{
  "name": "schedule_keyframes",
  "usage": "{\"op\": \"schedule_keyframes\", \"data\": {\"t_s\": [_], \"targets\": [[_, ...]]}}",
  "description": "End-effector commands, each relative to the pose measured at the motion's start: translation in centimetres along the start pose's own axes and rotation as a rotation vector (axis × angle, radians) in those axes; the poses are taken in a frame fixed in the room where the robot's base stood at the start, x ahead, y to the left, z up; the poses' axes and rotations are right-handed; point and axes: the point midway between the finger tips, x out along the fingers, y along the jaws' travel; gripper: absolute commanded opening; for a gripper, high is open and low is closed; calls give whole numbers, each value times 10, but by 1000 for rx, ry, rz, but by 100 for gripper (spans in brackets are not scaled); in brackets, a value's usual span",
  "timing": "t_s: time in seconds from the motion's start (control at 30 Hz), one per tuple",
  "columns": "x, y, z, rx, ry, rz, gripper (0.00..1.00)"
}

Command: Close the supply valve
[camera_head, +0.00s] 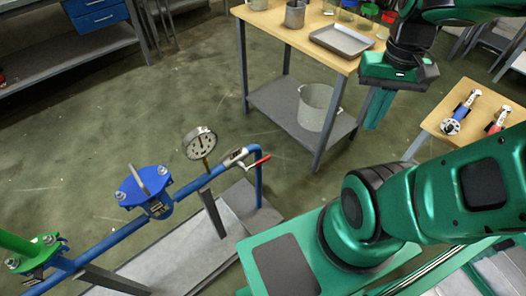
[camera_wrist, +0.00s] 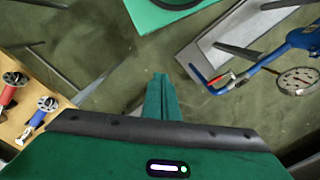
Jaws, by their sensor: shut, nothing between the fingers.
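A blue pipe (camera_head: 108,242) runs along a floor stand. It carries a lever valve (camera_head: 236,157) with a red handle (camera_head: 259,162), a round dial gauge (camera_head: 200,143), a blue flanged valve (camera_head: 145,190) and a green valve (camera_head: 34,252). No label tells which is the supply valve. The red handle (camera_wrist: 219,79) and the gauge (camera_wrist: 297,81) also show in the wrist view, at the upper right. My gripper (camera_head: 374,122) is shut and empty, fingers pointing down, well to the right of the pipe and apart from it. Its fingers show in the wrist view (camera_wrist: 158,82).
A wooden table (camera_head: 270,28) with a metal tray (camera_head: 341,40) and jars stands behind, with a grey bucket (camera_head: 318,107) on its lower shelf. A smaller wooden table (camera_head: 460,110) at right holds blue and red fittings. Open floor lies between the pipe and the tables.

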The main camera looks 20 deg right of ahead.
Motion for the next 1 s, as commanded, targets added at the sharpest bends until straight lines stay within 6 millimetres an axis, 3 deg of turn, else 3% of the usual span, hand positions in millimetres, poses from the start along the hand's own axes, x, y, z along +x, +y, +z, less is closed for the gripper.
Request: {"op": "schedule_keyframes", "data": {"t_s": [0.03, 0.13, 0.27, 0.47, 0.63, 0.8, 1.0], "targets": [[-4, 4, 8, -5, 11, -6, 0], [-2, -1, 0, -35, 10, -1, 0], [6, -11, -29, -123, 4, 12, 0], [34, -59, -76, -326, -6, 11, 0], [69, -108, -106, -495, -20, -14, 0], [111, -161, -124, -657, -39, -62, 0], [155, -213, -129, -796, -57, -127, 0]]}}
